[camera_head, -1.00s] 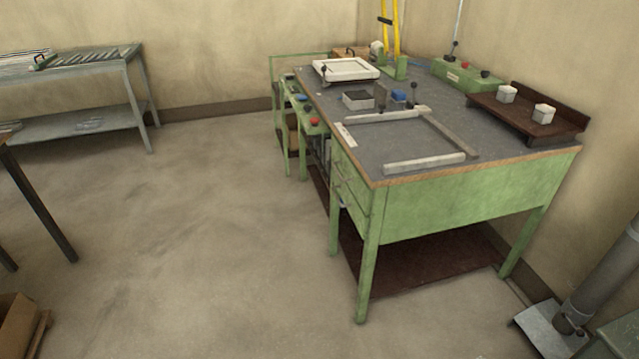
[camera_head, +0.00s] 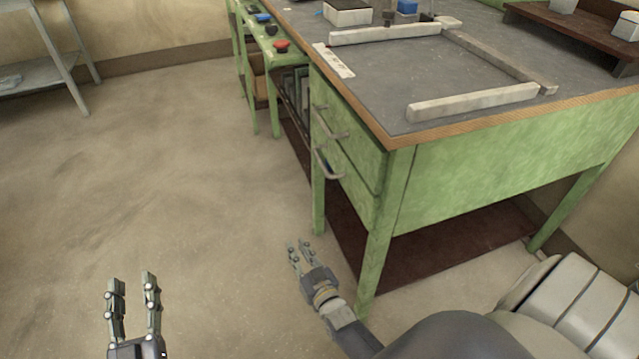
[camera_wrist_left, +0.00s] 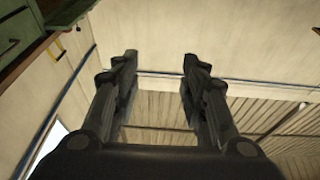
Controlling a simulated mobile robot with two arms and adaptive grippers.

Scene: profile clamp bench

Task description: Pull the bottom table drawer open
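The green table (camera_head: 500,160) has two drawers stacked on its left side. The bottom drawer (camera_head: 352,190) has a curved metal handle (camera_head: 326,163) and looks flush with the table side. The top drawer (camera_head: 352,140) above it also looks shut. My left gripper (camera_head: 133,284) is open and empty over the floor, well left of the drawers. Its spread fingers also show in the left wrist view (camera_wrist_left: 160,65), with nothing between them. My right gripper (camera_head: 300,247) is open and empty, below and left of the bottom drawer handle, apart from it.
A green side bench with coloured buttons (camera_head: 268,38) adjoins the table's far left. A front table leg (camera_head: 378,255) stands close to my right arm. Frame bars (camera_head: 470,102) lie on the tabletop. The floor (camera_head: 150,190) left of the drawers is clear.

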